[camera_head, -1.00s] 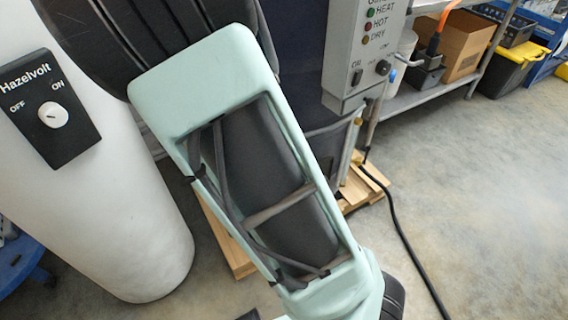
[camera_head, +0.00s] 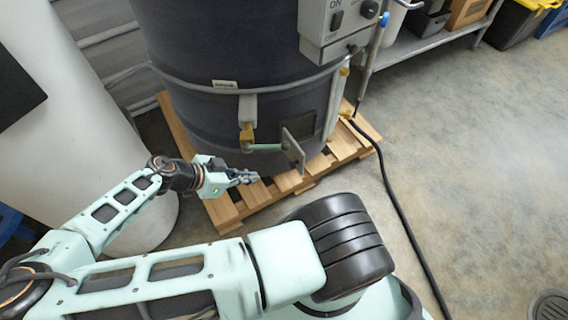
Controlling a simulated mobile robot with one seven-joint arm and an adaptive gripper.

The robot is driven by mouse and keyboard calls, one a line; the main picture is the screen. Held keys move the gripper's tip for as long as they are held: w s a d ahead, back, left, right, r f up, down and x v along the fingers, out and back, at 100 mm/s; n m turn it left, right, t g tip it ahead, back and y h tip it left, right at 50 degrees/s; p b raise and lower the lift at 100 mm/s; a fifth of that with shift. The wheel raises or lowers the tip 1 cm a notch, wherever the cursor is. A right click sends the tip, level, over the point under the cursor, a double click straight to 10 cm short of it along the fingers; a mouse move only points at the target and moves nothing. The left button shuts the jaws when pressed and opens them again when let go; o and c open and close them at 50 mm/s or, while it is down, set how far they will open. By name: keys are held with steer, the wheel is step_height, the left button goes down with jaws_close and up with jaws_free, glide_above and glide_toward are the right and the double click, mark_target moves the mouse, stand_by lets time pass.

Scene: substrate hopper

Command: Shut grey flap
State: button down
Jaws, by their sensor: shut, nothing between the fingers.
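The grey flap (camera_head: 293,150) is a small square plate low on the front of the dark hopper (camera_head: 222,88). It stands out from the hopper wall, swung open, beside a dark opening (camera_head: 308,126) to its right. My gripper (camera_head: 250,176) is shut and empty. It is low in front of the hopper, to the left of the flap and apart from it, over the pallet. The fingertips look small at this distance.
The hopper stands on a wooden pallet (camera_head: 228,211). A yellow fitting with a green handle (camera_head: 265,147) is left of the flap. A grey control box (camera_head: 338,26) hangs above. A black cable (camera_head: 394,207) runs over the floor at right. A white cylinder (camera_head: 70,110) stands at left.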

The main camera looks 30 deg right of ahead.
steer(key=w+d+f+b, duration=0.1)
steer(key=d+f, duration=0.2)
steer(key=d, duration=0.3)
steer(key=w+d+f+b, duration=0.1)
steer(key=d+f+b, duration=0.1)
steer(key=d+f, duration=0.2)
steer(key=shift+d, duration=0.85)
